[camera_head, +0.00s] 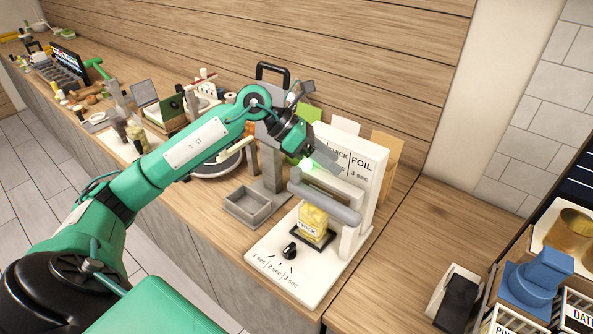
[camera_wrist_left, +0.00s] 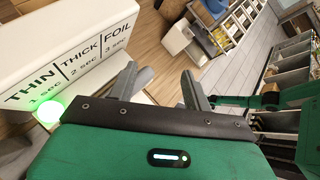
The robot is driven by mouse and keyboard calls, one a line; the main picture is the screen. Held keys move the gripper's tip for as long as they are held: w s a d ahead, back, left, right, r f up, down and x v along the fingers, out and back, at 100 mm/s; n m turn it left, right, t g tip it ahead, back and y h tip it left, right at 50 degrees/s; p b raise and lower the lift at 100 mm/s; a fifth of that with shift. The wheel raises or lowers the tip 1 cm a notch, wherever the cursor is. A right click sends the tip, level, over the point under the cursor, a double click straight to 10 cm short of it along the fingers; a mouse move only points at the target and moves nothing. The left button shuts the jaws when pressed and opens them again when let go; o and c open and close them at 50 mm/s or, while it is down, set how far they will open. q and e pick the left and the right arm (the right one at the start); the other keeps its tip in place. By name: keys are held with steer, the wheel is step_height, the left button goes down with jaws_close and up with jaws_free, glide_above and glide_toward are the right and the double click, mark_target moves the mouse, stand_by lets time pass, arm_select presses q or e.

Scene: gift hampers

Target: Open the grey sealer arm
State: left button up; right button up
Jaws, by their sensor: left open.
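The sealer (camera_head: 365,165) is a white machine with a back panel marked for thickness and seconds. Its grey sealer arm (camera_head: 335,203), a thick rounded bar, lies across just above and behind a yellow bag (camera_head: 313,222) on a black pad; I cannot tell whether they touch. My left gripper (camera_head: 326,158) is above the bar, in front of the panel. In the left wrist view its two grey fingers (camera_wrist_left: 163,85) are apart with nothing between them. The panel (camera_wrist_left: 68,55) is beside them there, and the grey bar is not recognisable. My right gripper is not seen.
A black knob (camera_head: 290,250) sits on the sealer's white base. A grey open tray (camera_head: 250,206) stands to its left. Brown and green bags (camera_head: 385,160) stand behind. A blue object (camera_head: 535,285) and labelled bins are at the right.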

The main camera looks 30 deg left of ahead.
mark_target(295, 169)
arm_select(q)
steer(key=a+r+y, duration=0.2)
steer(key=a+y, duration=0.4)
steer(key=a, duration=0.8)
steer(key=shift+g+y, duration=0.3)
steer(key=shift+g, duration=0.2)
steer(key=p+x, duration=0.5)
steer(key=x, duration=0.8)
steer(key=shift+s, duration=0.15)
steer(key=shift+f+p, duration=0.35)
steer(key=shift+f, duration=0.05)
steer(key=c, duration=1.1)
